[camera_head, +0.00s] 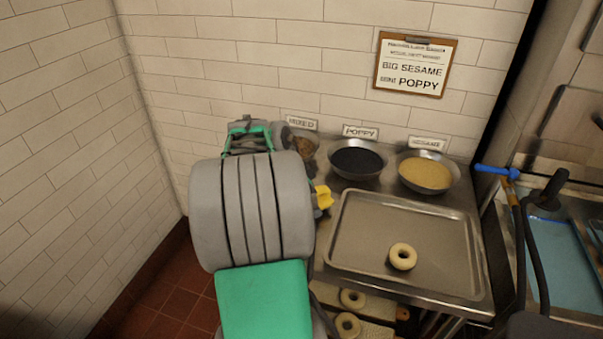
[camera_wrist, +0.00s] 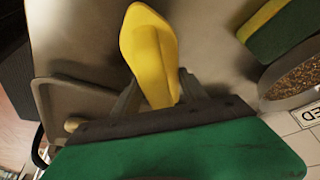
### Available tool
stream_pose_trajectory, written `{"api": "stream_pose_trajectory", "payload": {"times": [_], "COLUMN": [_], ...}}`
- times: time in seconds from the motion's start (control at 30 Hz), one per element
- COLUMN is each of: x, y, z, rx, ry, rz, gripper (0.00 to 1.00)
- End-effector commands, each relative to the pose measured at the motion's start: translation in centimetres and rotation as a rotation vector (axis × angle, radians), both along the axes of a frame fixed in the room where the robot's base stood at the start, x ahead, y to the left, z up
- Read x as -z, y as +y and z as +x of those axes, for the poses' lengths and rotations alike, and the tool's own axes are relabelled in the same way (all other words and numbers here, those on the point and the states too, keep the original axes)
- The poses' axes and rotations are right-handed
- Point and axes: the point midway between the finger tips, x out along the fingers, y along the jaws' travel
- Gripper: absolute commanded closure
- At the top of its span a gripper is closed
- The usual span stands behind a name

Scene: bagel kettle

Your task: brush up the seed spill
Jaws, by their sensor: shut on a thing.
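My gripper (camera_wrist: 157,92) is shut on a yellow tapered thing (camera_wrist: 150,45), seen between its fingers in the wrist view. It looks like a handle or a small tool; I cannot tell whether it is the brush. In the head view a bit of this yellow thing (camera_head: 323,197) shows beside my arm, over the steel counter's left part, and my arm hides the gripper. A green and yellow block (camera_wrist: 278,27) lies on the counter in the wrist view. I cannot make out a seed spill in either view.
A tray (camera_head: 340,268) with one bagel (camera_head: 403,257) fills the counter's front. Behind it stand bowls of mixed seeds (camera_head: 304,149), poppy (camera_head: 358,161) and sesame (camera_head: 427,173). Bagels on a board (camera_head: 375,333) lie below. A sign (camera_head: 413,65) hangs on the wall.

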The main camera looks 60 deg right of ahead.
Motion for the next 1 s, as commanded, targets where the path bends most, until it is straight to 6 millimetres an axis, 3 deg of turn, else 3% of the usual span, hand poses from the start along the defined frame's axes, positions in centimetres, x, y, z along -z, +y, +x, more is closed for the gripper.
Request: {"api": "stream_pose_trajectory", "payload": {"times": [0.1, 0.2, 0.7, 1.0], "x": [-0.7, -2.9, -7.3, -8.3], "y": [-0.3, -0.3, 0.0, 0.1], "z": [0.2, 0.3, 0.7, 0.8], "rx": [-0.006, -0.006, -0.015, -0.019], "ry": [0.001, -0.003, -0.001, -0.001], "rz": [0.001, -0.002, -0.001, 0.0], "gripper": [0.87, 0.87, 0.87, 0.87]}}
